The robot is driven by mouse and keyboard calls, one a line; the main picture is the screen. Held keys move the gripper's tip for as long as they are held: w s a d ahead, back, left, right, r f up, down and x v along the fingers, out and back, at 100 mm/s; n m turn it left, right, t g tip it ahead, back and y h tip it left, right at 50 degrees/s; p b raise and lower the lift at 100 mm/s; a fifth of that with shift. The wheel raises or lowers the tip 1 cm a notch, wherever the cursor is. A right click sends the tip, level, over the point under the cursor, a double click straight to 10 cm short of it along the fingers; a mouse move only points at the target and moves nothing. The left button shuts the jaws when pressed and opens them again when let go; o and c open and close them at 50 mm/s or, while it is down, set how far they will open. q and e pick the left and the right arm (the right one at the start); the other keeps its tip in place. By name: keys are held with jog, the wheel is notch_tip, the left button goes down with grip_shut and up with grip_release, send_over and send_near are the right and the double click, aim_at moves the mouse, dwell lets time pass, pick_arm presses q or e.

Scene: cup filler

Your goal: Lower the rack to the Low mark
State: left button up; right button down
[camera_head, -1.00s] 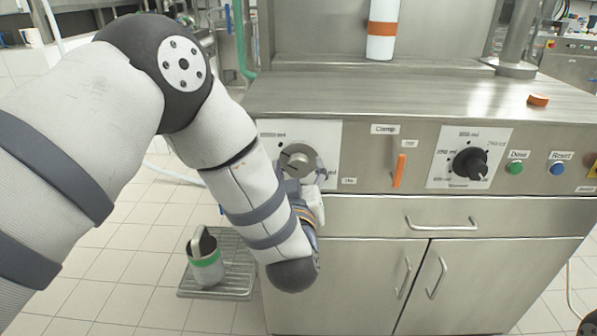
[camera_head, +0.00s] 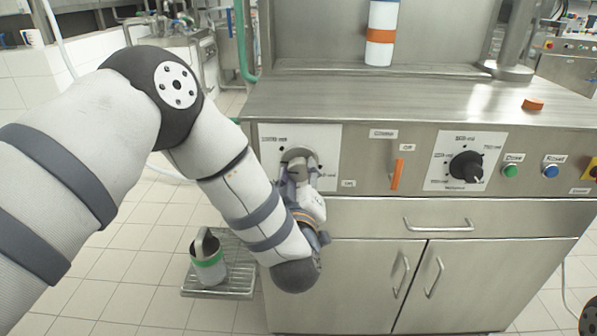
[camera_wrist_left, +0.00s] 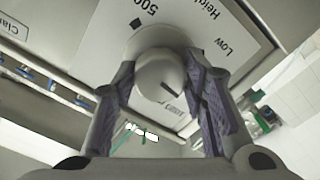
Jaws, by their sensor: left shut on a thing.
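A round grey knob (camera_head: 297,163) sits on the white label plate (camera_head: 328,135) at the left of the steel front panel. In the left wrist view the knob (camera_wrist_left: 160,82) is between my two fingers, near the printed words "Height" and "Low" (camera_wrist_left: 226,46). A short dark line shows on its face; which mark it points to is hard to tell. My left gripper (camera_head: 303,171) is shut on the knob and hides its lower part in the head view. My right gripper is out of view.
To the right are an orange lever (camera_head: 397,174), a black dial (camera_head: 466,165), a green button (camera_head: 510,171) and a blue button (camera_head: 551,171). Below are a drawer handle (camera_head: 441,224) and cupboard doors.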

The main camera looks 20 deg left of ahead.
pick_arm(q)
jog(key=n+p, duration=0.1)
jog(key=n, duration=0.4)
jog(key=shift+n, duration=0.3)
jog(key=n, duration=0.4)
jog(key=shift+d+n+p, duration=0.1)
jog(key=shift+n+p, duration=0.2)
jog(key=shift+p, duration=0.1)
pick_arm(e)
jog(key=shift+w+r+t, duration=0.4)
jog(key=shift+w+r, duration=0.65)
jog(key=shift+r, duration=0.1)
pick_arm(q)
jog(key=shift+n, duration=0.3)
jog(key=o, duration=1.2)
jog(key=shift+c, duration=0.2)
jog(key=v, duration=0.7)
jog(key=shift+s, duration=0.25)
jog(key=shift+r, duration=0.1)
